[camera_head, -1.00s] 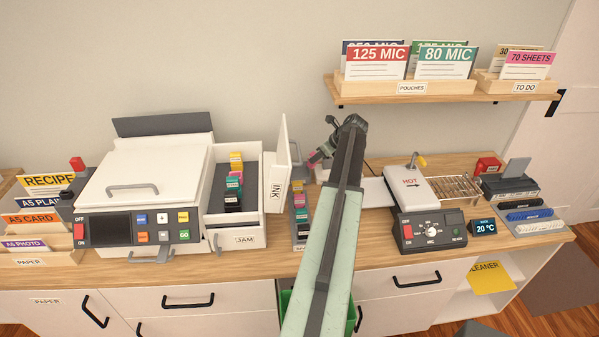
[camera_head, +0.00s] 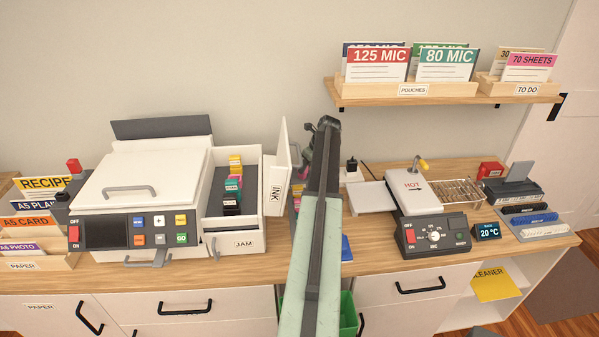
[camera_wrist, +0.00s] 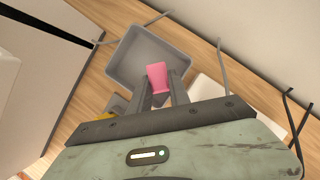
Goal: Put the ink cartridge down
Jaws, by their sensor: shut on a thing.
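The pink ink cartridge (camera_wrist: 157,74) is between the two fingers of my gripper (camera_wrist: 161,88) in the wrist view, and the gripper is shut on it. Below it in that view lies an empty grey open tray (camera_wrist: 126,68); the cartridge overlaps the tray, and I cannot tell the height between them. In the head view my gripper (camera_head: 310,150) is by the open ink door (camera_head: 281,165), left of the arm's tip. Only a bit of pink shows there, and my arm hides most of the area beneath.
The printer's ink bay (camera_head: 233,190) holds several coloured cartridges. My arm partly covers a cartridge rack (camera_head: 296,200). A laminator (camera_head: 432,234) with a white tray (camera_head: 372,197) stands to the right. A shelf (camera_head: 445,94) hangs above.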

